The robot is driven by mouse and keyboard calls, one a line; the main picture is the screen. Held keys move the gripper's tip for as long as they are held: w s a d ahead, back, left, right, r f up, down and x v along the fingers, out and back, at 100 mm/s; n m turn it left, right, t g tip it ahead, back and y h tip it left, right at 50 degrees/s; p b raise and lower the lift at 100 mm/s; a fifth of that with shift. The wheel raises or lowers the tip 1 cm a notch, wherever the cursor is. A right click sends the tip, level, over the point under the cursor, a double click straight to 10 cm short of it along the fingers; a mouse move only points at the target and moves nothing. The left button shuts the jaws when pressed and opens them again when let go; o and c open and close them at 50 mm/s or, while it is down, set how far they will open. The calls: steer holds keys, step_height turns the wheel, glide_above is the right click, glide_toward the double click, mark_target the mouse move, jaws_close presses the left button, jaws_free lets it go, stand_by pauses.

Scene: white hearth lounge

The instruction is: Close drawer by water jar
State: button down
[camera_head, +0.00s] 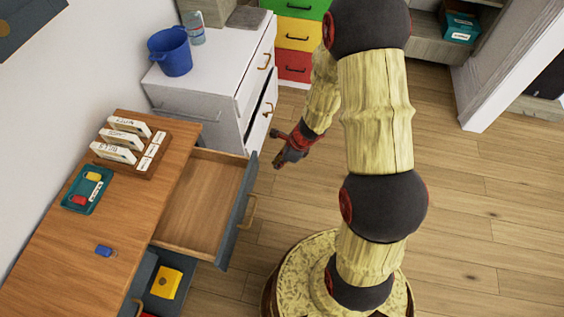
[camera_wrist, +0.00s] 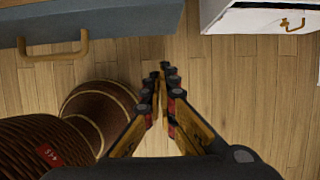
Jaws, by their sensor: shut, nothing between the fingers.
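A clear, bluish jar (camera_head: 196,30) stands on the white cabinet (camera_head: 222,62), behind a blue bucket. A dark gap shows at a drawer (camera_head: 260,108) in the cabinet's front; how far it stands out is hard to tell. The desk's wooden drawer (camera_head: 205,200) is pulled well out and empty, with a blue-grey front and brass handle. That front and handle (camera_wrist: 62,48) also show in the wrist view, with a white drawer front (camera_wrist: 262,20) at upper right. My gripper (camera_head: 278,152) is shut and empty, just right of the open desk drawer, apart from it.
The wooden desk (camera_head: 60,235) holds a rack of boxes (camera_head: 125,145), a teal tray (camera_head: 88,190) and a blue item (camera_head: 104,250). A lower desk drawer (camera_head: 150,270) is also open, with a yellow object (camera_head: 166,282) inside. Wooden floor is free to the right.

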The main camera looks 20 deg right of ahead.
steer(key=w+a+f+b, duration=0.1)
steer(key=w+a+f, duration=0.2)
steer(key=a, duration=0.1)
steer(key=shift+w+a+f+b, duration=0.2)
steer(key=shift+f+b, duration=0.15)
steer(key=shift+b, duration=0.05)
steer(key=p, duration=1.3)
glide_above(205, 161)
steer(key=shift+w, duration=0.1)
